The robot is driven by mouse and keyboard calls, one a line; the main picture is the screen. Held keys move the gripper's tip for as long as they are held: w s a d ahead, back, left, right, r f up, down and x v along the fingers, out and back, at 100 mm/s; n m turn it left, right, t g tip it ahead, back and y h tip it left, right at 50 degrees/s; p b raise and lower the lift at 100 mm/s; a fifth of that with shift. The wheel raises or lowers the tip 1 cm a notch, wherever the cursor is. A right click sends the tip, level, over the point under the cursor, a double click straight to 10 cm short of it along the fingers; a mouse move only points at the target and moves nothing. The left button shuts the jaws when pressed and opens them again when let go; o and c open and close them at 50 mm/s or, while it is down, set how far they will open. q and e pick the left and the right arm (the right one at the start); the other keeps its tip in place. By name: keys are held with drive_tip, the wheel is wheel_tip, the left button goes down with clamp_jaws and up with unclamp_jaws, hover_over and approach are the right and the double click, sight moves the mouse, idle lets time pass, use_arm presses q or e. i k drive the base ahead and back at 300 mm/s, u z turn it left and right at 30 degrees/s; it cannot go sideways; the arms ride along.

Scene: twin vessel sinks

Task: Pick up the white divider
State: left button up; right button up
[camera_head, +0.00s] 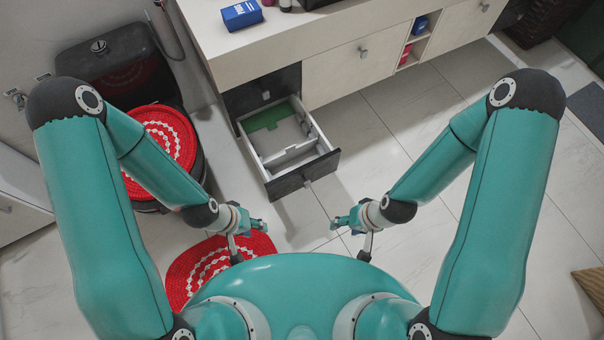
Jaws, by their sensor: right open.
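An open drawer (331,160) with a dark front sticks out of the cabinet under the countertop. A white divider (291,153) lies across the inside of the drawer, near its front. Other pale partition pieces stand near the drawer's right side. My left gripper (258,225) is in front of the drawer, to the lower left, apart from it and the divider. Its fingers are too small to read. My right gripper (340,223) is open, below the drawer's right corner, apart from the drawer and touching nothing that I can see.
A green piece (270,116) lies at the back of the drawer. A blue box (241,15) is on the countertop (330,28). A black toilet (108,68) with a red-and-white cover stands left. A red-and-white mat (205,262) lies on the floor. The tiles right of the drawer are clear.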

sight(292, 152)
drive_tip(key=k, duration=0.6)
drive_tip(key=z, duration=0.35)
drive_tip(key=i, duration=1)
drive_tip(key=z, duration=0.4)
